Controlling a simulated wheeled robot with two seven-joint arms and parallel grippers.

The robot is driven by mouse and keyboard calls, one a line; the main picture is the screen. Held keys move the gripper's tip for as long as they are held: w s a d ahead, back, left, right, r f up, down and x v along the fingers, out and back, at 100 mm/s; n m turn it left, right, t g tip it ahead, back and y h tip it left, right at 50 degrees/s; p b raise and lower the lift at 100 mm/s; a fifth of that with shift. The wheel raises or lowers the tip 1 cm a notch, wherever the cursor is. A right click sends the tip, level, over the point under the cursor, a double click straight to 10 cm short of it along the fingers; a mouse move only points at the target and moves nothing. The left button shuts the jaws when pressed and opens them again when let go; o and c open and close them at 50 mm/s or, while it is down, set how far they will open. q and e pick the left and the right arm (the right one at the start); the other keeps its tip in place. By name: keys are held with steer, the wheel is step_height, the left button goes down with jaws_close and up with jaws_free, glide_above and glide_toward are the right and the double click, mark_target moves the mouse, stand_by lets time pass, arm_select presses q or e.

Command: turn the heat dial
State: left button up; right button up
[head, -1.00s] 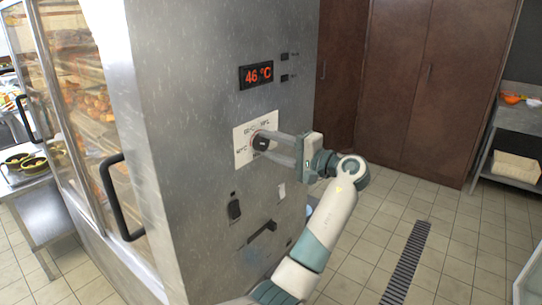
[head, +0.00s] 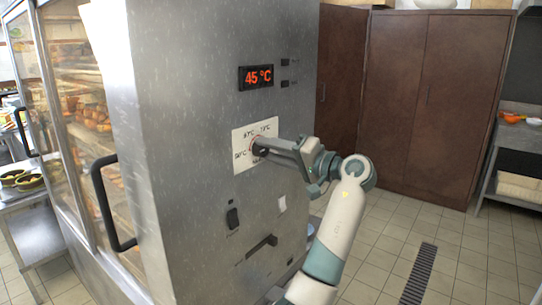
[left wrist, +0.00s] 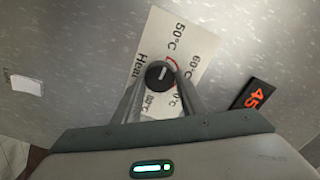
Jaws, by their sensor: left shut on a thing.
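The heat dial (left wrist: 159,75) is a round black knob with a pale mark, set on a white label plate (head: 241,151) printed with temperatures. The plate is on the side of a tall grey metal cabinet (head: 200,90). My left gripper (head: 262,147) is shut on the dial, its two fingers on either side of it in the left wrist view (left wrist: 159,82). The gripper hides part of the dial and plate in the head view. A red display (head: 257,77) above the plate reads 45 °C. My right gripper is not in view.
A black door handle (head: 110,203) sticks out from the glass front with bread shelves. A black switch (head: 232,218) and a dark lever (head: 262,248) sit below the plate. Brown cupboards (head: 430,100) stand behind; tiled floor lies clear at right.

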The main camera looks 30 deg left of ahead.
arm_select(q)
steer(key=shift+f, duration=0.15)
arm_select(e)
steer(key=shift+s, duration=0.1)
arm_select(q)
steer(key=o, duration=1.1)
steer(key=shift+c, duration=0.2)
steer(key=shift+d, duration=0.1)
steer(key=shift+d, duration=0.45)
steer(key=s+d+b, duration=0.1)
steer(key=d+b, duration=0.2)
steer(key=d, duration=1.3)
steer(key=shift+s+d+b, duration=0.15)
steer(key=shift+b, duration=0.25)
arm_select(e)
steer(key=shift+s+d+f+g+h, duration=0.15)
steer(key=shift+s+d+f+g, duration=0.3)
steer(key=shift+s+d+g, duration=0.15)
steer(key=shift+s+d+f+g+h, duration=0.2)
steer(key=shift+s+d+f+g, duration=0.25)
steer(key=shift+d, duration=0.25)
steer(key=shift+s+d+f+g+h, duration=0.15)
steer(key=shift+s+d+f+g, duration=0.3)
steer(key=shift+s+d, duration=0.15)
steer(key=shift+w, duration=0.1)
